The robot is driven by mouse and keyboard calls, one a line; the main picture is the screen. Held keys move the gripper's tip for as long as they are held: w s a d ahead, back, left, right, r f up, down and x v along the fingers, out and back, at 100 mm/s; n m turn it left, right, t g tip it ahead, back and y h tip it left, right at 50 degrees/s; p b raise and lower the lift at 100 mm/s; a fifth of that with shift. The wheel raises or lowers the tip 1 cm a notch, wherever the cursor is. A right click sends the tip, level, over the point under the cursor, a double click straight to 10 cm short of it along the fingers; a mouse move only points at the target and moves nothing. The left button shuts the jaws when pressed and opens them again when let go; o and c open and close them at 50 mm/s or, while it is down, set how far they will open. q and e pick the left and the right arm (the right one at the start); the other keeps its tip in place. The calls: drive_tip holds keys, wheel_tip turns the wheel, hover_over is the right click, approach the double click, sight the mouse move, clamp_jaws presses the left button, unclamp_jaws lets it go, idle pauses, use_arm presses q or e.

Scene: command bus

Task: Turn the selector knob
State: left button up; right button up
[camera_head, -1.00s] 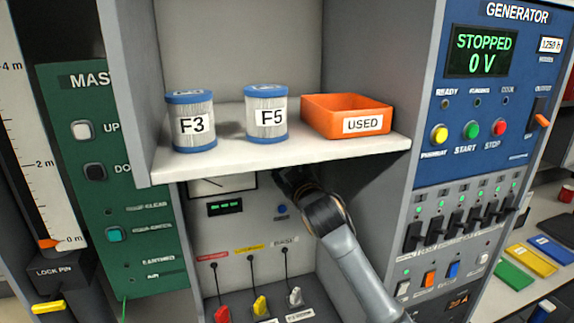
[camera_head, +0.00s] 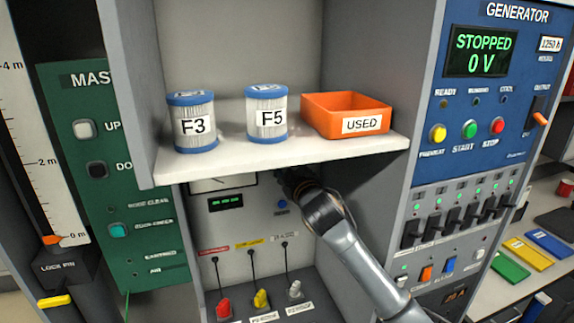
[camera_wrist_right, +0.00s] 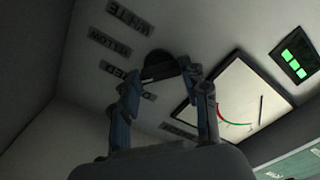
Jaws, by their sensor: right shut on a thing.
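The selector knob (camera_wrist_right: 160,66) is a dark round knob on the grey panel, in the right wrist view. Labels reading WHITE (camera_wrist_right: 130,18), YELLOW (camera_wrist_right: 109,43) and RED stand around it; the picture is upside down. My right gripper (camera_wrist_right: 161,82) has its two fingers at either side of the knob, shut on it. In the head view my right arm reaches under the white shelf, and the gripper (camera_head: 290,178) is mostly hidden by the shelf edge and wrist. The knob is hidden there. My left gripper is not in view.
The white shelf (camera_head: 285,152) is close above my right arm and bears canisters F3 (camera_head: 193,122) and F5 (camera_head: 267,114) and an orange USED bin (camera_head: 346,115). A meter (camera_wrist_right: 238,98) is beside the knob. Red, yellow and white plugs with cables stand below.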

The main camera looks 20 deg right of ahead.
drive_tip(key=o, duration=1.2)
drive_tip(key=shift+c, duration=0.2)
drive_tip(key=s, duration=1.2)
drive_tip(key=shift+a, duration=0.3)
